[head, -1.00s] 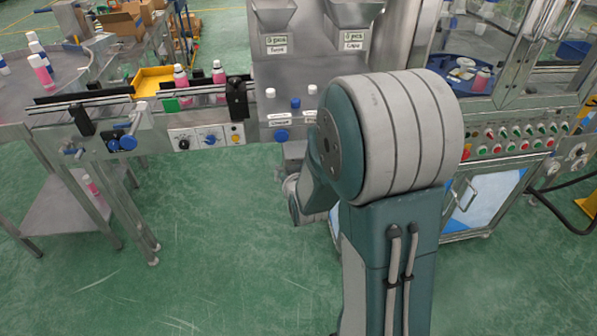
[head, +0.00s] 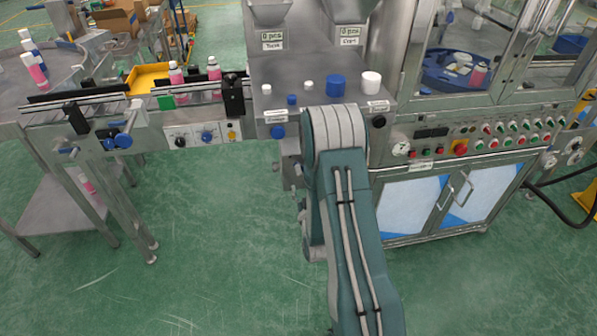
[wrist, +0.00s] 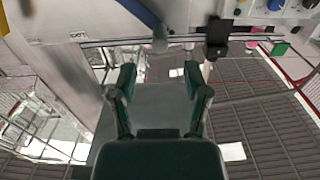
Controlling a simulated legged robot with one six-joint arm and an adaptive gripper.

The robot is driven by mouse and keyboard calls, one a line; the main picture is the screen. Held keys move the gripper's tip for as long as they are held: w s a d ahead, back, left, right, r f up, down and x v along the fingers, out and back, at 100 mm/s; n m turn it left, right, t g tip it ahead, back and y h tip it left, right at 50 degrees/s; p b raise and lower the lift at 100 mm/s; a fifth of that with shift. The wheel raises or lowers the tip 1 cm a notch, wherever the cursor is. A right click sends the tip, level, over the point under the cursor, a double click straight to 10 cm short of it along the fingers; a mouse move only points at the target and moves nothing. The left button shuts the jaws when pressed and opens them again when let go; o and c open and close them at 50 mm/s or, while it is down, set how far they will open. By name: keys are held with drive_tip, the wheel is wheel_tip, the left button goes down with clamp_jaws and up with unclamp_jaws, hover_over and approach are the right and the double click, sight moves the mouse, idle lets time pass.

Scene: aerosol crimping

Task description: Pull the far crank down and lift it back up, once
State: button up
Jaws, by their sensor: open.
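I cannot tell for sure which part is the far crank. In the wrist view a blue bar (wrist: 141,12) runs down from the top edge to a rounded grey end (wrist: 160,42), beyond my fingertips; it may be a crank handle. My gripper (wrist: 158,72) has its two dark green fingers spread, with nothing between them. It appears apart from the bar. In the head view my arm hides the gripper. A blue knob (head: 278,131) sits on the front of the steel machine (head: 305,75), left of my arm.
The conveyor (head: 195,92) with pink bottles is at left, with blue hand knobs (head: 123,141) on its side. White and blue caps (head: 335,85) stand on the machine top. A button panel (head: 475,138) and cabinet (head: 410,200) stand at right. Green floor at lower left is open.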

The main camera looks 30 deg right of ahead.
sight(299, 171)
drive_tip(key=x, duration=0.7)
drive_tip(key=shift+w+d, duration=0.1)
drive_tip(key=shift+w, duration=0.3)
clamp_jaws()
